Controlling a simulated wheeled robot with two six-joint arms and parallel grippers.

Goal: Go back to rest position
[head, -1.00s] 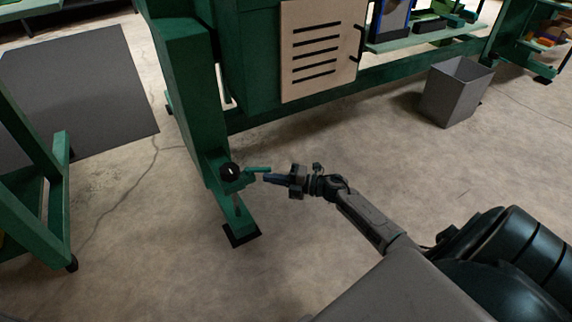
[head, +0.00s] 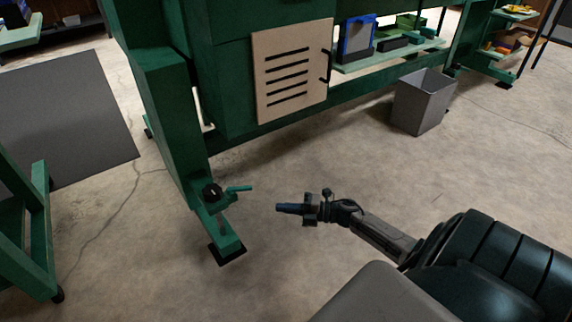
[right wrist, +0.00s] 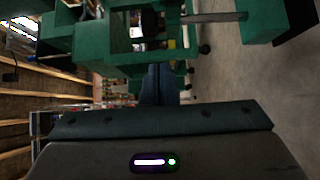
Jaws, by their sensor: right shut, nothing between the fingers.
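My right gripper (head: 280,208) is shut and empty in the head view. It is held out over the concrete floor, pointing left, to the right of the green bench leg. A teal lever (head: 239,188) with a black knob (head: 211,191) sits low on that leg (head: 168,130). A clear gap separates my fingertips from the lever. In the right wrist view my closed fingers (right wrist: 158,84) show at the middle, with nothing between them. My left gripper is not in view.
A green cabinet with a slotted beige panel (head: 290,70) stands behind. A grey bin (head: 422,102) stands on the floor at the right. A dark mat (head: 65,120) and a green wheeled frame (head: 40,230) are at the left. Floor around my right arm is clear.

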